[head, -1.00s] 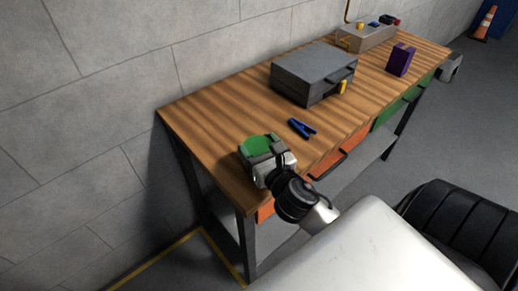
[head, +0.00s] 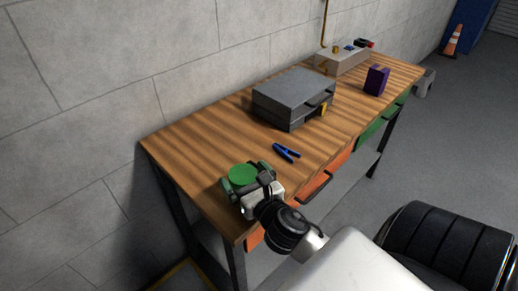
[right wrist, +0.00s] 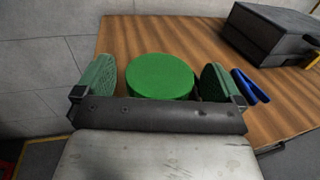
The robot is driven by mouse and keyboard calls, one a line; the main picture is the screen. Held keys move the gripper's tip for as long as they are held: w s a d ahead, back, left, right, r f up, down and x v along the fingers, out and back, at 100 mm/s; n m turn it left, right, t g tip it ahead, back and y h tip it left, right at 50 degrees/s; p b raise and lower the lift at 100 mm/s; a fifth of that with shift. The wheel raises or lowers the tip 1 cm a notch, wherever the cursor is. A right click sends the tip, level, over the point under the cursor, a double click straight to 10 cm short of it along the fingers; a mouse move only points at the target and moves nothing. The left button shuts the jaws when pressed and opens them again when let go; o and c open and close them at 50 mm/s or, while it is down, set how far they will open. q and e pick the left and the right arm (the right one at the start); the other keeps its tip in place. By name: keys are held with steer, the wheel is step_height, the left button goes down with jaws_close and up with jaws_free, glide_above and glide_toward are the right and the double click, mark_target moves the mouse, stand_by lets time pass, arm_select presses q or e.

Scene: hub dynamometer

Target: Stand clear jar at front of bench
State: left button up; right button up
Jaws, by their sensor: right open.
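The jar (head: 243,174) shows as a round green lid at the near left end of the wooden bench (head: 190,150). In the right wrist view the green lid (right wrist: 160,76) fills the space between the two green finger pads, with a gap on each side. The jar's clear body below the lid is hidden. My right gripper (head: 249,181) is open around the jar at the bench's front edge, and it shows in the right wrist view (right wrist: 160,80). My left gripper is not in view.
A blue clamp (head: 287,152) lies just beyond the jar. A grey case (head: 294,97) stands farther along, with a purple block (head: 377,80) and a beige box (head: 342,61) toward the far end. Orange and green drawers line the front.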

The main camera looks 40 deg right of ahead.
steer(key=s+a+b, duration=0.1)
steer(key=s+b, duration=0.1)
steer(key=s, duration=0.9)
steer(key=shift+a, duration=0.3)
